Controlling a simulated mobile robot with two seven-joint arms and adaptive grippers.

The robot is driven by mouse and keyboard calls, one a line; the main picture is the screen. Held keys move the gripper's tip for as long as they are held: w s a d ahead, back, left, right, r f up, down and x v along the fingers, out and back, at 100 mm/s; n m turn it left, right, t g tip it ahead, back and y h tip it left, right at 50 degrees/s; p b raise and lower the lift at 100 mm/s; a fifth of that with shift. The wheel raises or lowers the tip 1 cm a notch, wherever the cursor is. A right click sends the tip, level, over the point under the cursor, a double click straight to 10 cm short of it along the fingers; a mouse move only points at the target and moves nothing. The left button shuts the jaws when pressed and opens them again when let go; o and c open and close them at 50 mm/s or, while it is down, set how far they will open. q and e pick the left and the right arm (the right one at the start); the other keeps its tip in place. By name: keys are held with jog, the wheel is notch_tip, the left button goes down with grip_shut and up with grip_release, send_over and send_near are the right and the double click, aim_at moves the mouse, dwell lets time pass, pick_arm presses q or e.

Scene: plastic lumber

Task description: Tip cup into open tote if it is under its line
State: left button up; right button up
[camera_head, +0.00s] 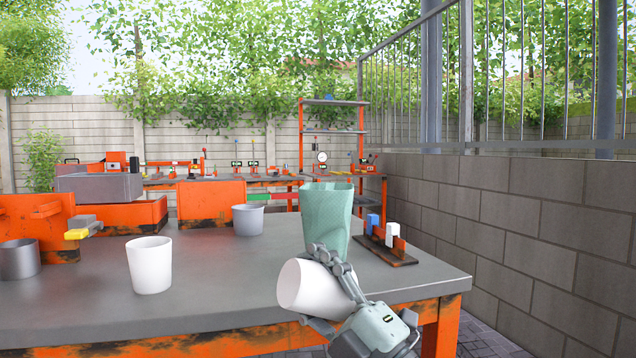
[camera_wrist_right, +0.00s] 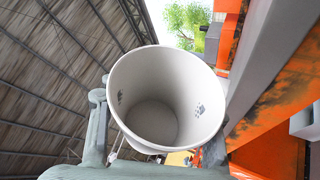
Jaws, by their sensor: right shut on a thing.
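My right gripper (camera_head: 322,288) is shut on a white cup (camera_head: 303,287) above the front edge of the table. The cup lies tilted far over on its side, with one round end facing left. In the right wrist view I look into the open mouth of the held cup (camera_wrist_right: 160,105). Its inside looks empty, with small dark marks on the wall; I cannot make out a fill line. A tall pale green open container (camera_head: 330,215) stands just behind the gripper. I cannot see its inside. A grey open box (camera_head: 98,188) sits at the back left. My left gripper is out of view.
Another white cup (camera_head: 150,265) stands upright on the grey table (camera_head: 220,275). A grey cup (camera_head: 248,220) stands farther back, and a dark grey one (camera_head: 18,260) at left. A small rack with blocks (camera_head: 385,248) sits right of the green container. A block wall (camera_head: 520,230) borders the right.

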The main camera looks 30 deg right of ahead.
jog(key=a+f+m+h, duration=0.1)
jog(key=f+h, duration=0.1)
jog(key=f, duration=0.4)
jog(key=s+a+f+m+h, duration=0.1)
jog(key=a+f+h, duration=0.1)
jog(key=f, duration=0.4)
jog(key=a+f+m+t+h, duration=0.1)
jog(key=f+h, duration=0.1)
jog(key=f, duration=0.4)
jog(key=shift+s+a+h, duration=0.25)
jog(key=shift+a+h, duration=0.05)
jog(key=shift+a, duration=0.1)
jog(key=shift+r, duration=0.1)
